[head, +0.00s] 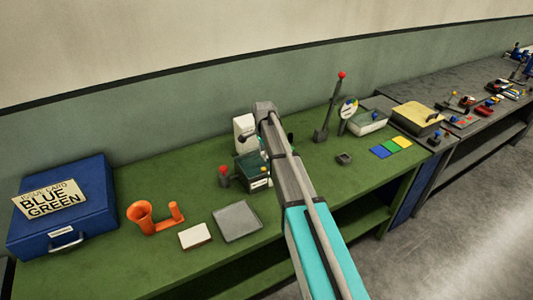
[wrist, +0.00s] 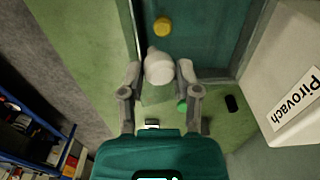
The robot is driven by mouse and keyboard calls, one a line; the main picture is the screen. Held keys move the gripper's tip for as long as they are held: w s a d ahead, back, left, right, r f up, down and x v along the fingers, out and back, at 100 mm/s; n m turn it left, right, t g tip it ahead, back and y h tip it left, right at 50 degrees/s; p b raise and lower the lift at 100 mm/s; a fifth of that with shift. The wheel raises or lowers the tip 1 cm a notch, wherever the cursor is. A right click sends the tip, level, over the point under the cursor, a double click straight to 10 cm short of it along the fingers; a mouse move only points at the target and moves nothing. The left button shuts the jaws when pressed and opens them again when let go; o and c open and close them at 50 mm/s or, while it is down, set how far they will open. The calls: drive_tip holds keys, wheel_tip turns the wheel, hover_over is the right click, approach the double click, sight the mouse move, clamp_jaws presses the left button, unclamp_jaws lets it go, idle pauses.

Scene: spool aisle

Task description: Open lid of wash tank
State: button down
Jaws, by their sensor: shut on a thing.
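In the wrist view, my gripper (wrist: 160,88) is shut on a pale rounded knob (wrist: 159,66), with a finger on each side. The knob is against the edge of a dark teal box (wrist: 205,45) that has a yellow button (wrist: 162,25). In the head view, a dark green box (head: 251,172) with a small label stands under the end of my arm. It seems to be the same box, but I cannot tell for sure that it is the wash tank. My arm hides my fingertips and part of the box there.
A white block (wrist: 290,75) reading "Pirovach" stands close on the right in the wrist view. In the head view, the green bench (head: 120,268) holds a red-knobbed lever (head: 325,112), a grey plate (head: 237,221), an orange holder (head: 155,216) and a blue case (head: 65,210).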

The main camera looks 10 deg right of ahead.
drive_tip(key=w+a+r+p, duration=0.2)
drive_tip(key=w+r+p, duration=0.3)
drive_tip(key=w+r, duration=0.1)
drive_tip(key=shift+w+r, duration=0.25)
drive_tip(key=shift+r, duration=0.1)
drive_tip(key=c, duration=0.9)
unclamp_jaws()
drive_tip(key=w+a+p, duration=0.1)
drive_tip(key=w+a, duration=0.1)
drive_tip(key=w, duration=0.4)
drive_tip(key=shift+a+r, duration=0.15)
drive_tip(key=shift+r, duration=0.25)
drive_tip(key=shift+w+a+f, duration=0.1)
drive_tip(key=shift+w+a, duration=0.1)
drive_tip(key=shift+w, duration=0.35)
drive_tip(key=shift+w+a+f, duration=0.1)
drive_tip(key=shift+w+a, duration=0.05)
drive_tip(key=shift+w, duration=0.4)
drive_tip(key=c, duration=0.3)
drive_tip(key=shift+w+a+r, duration=0.1)
drive_tip(key=shift+w+a, duration=0.05)
drive_tip(key=shift+w, duration=0.2)
drive_tip(key=shift+c, duration=0.2)
drive_tip(key=shift+o, duration=1.3)
drive_tip(key=shift+w+a+f+b, duration=0.15)
drive_tip(key=shift+w+a+b, duration=0.15)
drive_tip(key=shift+w, duration=0.25)
drive_tip(key=shift+w+a+f+b, duration=0.15)
drive_tip(key=shift+w+b, duration=0.1)
drive_tip(key=shift+w, duration=0.3)
